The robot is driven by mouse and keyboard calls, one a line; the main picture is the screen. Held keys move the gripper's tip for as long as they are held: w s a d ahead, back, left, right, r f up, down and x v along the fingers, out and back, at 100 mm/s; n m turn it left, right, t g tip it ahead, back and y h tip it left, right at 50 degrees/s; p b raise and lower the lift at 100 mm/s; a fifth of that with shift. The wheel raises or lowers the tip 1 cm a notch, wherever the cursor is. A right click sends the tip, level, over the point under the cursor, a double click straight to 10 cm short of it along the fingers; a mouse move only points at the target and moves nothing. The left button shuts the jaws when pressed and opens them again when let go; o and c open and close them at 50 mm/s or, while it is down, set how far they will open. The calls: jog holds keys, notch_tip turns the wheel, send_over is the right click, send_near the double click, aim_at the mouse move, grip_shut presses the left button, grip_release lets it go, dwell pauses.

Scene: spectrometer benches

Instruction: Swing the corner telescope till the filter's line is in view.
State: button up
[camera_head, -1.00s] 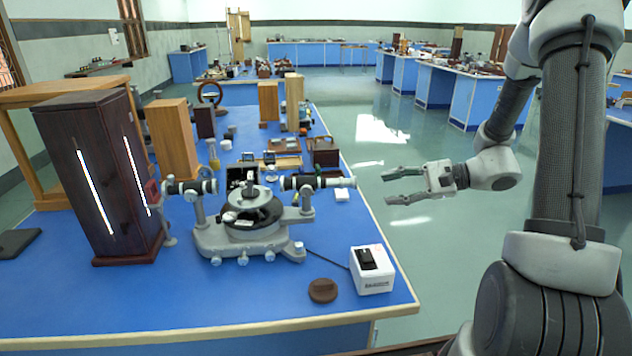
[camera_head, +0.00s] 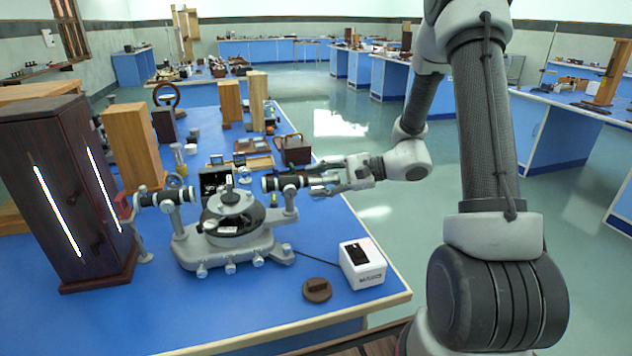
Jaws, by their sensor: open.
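A grey spectrometer (camera_head: 229,245) stands on the near blue bench, with a round dark table at its middle. Its telescope (camera_head: 290,181) points right, towards the bench's right edge. A second tube, the collimator (camera_head: 165,198), points left at a dark wooden lamp housing (camera_head: 67,200) with two bright vertical slits. My gripper (camera_head: 322,180) is open at the telescope's right end, its fingers pointing left. I cannot tell whether the fingers touch the tube. No spectral line can be seen from here, and I cannot pick out the filter.
A white box with a dark top (camera_head: 362,264) sits front right, its cable running to the spectrometer. A round brown disc (camera_head: 317,290) lies near the front edge. Wooden blocks (camera_head: 132,148) and small cases (camera_head: 292,150) stand behind. Floor is open right of the bench.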

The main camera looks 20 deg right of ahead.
jog(key=shift+w+a+f, duration=0.1)
jog(key=shift+a, duration=0.2)
grip_shut()
jog(key=shift+s+a+m+t+h, duration=0.1)
jog(key=shift+s+m+t+h, duration=0.2)
jog(key=shift+s+m+t, duration=0.45)
jog(key=shift+s+n, duration=0.15)
jog(key=shift+n, duration=0.1)
grip_release()
